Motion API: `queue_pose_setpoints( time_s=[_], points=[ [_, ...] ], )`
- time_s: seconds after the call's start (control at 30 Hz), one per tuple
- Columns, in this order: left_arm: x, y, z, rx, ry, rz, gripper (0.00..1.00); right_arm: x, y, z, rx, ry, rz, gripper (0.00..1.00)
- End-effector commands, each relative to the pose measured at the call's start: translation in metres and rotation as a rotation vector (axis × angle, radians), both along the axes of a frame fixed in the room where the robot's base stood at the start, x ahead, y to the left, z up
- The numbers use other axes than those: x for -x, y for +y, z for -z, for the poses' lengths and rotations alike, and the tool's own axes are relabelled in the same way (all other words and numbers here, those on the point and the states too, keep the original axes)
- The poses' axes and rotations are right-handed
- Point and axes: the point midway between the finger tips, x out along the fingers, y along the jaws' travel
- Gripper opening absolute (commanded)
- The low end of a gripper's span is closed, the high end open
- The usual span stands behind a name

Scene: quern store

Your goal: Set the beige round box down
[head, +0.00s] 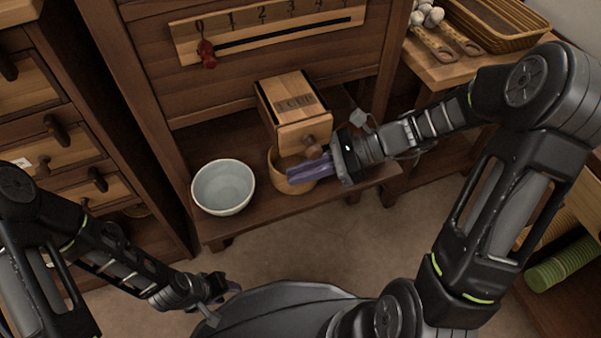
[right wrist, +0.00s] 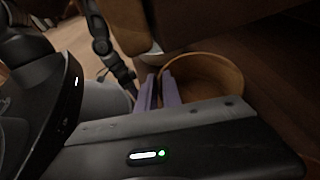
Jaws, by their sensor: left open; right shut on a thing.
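The beige round box (head: 289,187) is a round open tub at the front of the wooden shelf, under the small drawer box. In the right wrist view its empty inside and rim (right wrist: 213,82) show. My right gripper (head: 306,174) comes in from the right and is shut on the box's near wall with its purple fingers, which also show in the right wrist view (right wrist: 159,91). The box looks upright and at shelf level; whether its base touches the shelf is hidden. My left gripper (head: 232,288) is low in front, away from the shelf, open and empty.
A pale bowl (head: 223,187) stands left of the box on the shelf (head: 225,228). A wooden drawer box (head: 294,112) with a knob juts out just above the box. A numbered slide scale (head: 265,28) is on the panel behind. Drawers (head: 75,150) stand at left.

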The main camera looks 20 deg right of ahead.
Motion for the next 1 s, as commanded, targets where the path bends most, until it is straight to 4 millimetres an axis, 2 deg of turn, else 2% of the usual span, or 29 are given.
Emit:
queue_pose_setpoints(
  time_s=[0.13,0.17,0.4,0.77,1.0],
  points=[
    [0.0,0.0,0.001,0.0,0.0,0.0,0.41,0.0,0.0,0.002,-0.001,-0.001,0.0,0.0],
    [0.0,0.0,0.001,0.0,0.0,0.0,0.41,0.0,0.0,0.002,0.0,0.0,0.0,0.11],
    [0.0,0.0,0.0,0.0,0.001,0.0,0.41,0.0,0.0,0.002,0.0,-0.001,0.0,0.31],
    [0.0,0.0,-0.002,0.0,0.001,0.0,0.41,0.0,-0.001,-0.002,0.0,-0.001,0.001,0.32],
    [0.002,0.0,-0.016,0.001,0.006,0.003,0.41,0.004,-0.028,-0.016,0.001,-0.001,0.003,0.32]
  ],
)
